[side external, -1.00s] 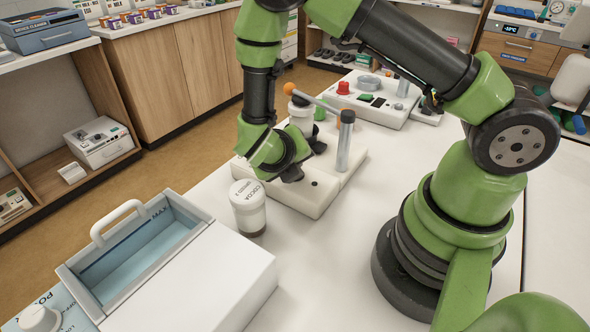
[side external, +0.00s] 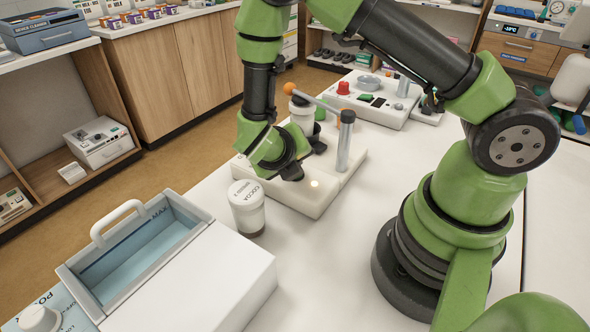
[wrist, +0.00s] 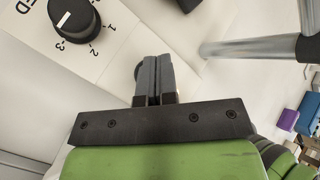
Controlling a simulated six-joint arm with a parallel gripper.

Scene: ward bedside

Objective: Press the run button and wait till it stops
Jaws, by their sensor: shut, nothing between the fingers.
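A white machine (side external: 300,198) with a metal post and an orange-balled lever stands on the table in the side view. A small light (side external: 314,183) on its top glows warm white. My gripper (side external: 293,174) is shut and empty, fingers down at the machine's top, close to the light. A black dial (wrist: 74,17) numbered 1, 2, 3 is at upper left.
A lidded cocoa cup (side external: 248,208) stands just left of the machine. A blue-lined open box (side external: 215,275) is at front left; a device with a red button (side external: 343,88) is behind.

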